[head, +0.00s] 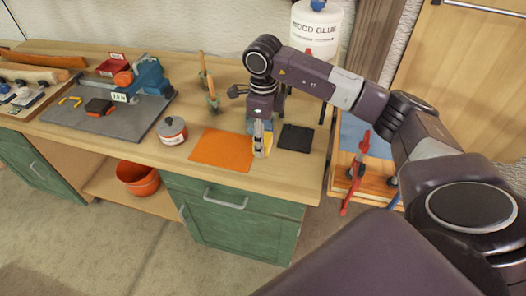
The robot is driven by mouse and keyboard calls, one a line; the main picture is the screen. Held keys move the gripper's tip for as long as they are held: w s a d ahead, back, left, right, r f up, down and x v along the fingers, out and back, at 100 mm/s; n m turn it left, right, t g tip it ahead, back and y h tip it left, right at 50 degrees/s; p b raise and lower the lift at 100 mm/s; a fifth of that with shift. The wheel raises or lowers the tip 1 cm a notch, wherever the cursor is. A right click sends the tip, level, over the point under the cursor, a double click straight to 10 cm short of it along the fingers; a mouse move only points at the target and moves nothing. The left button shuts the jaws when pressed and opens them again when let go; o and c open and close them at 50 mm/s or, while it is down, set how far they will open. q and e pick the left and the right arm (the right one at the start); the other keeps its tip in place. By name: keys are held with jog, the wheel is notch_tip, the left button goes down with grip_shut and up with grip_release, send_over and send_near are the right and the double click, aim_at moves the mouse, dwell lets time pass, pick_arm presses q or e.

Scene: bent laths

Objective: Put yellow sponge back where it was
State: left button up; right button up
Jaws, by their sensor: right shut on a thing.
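My right gripper (261,147) reaches down over the workbench from the right, fingers pointing at the top. It is shut on the yellow sponge (267,145), which is mostly hidden behind the fingers. The sponge is between an orange mat (220,150) on the left and a black pad (297,138) on the right. I cannot tell whether the sponge touches the bench. A bit of something blue shows behind the gripper. My left gripper is not in view.
A grey board (135,120) with a blue tool lies farther left. Small clamps (211,97) and a wood glue container (315,30) are behind. A red clamp (356,165) is right of the bench (225,180).

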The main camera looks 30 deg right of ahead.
aim_at(263, 163)
notch_tip(263, 163, down, 3)
jog(key=shift+r, duration=0.1)
notch_tip(263, 163, down, 3)
jog(key=shift+f+p, duration=0.2)
jog(key=shift+p, duration=0.45)
jog(key=shift+f, duration=0.2)
jog(key=shift+f, duration=0.2)
jog(key=o, duration=1)
jog(key=shift+r, duration=0.15)
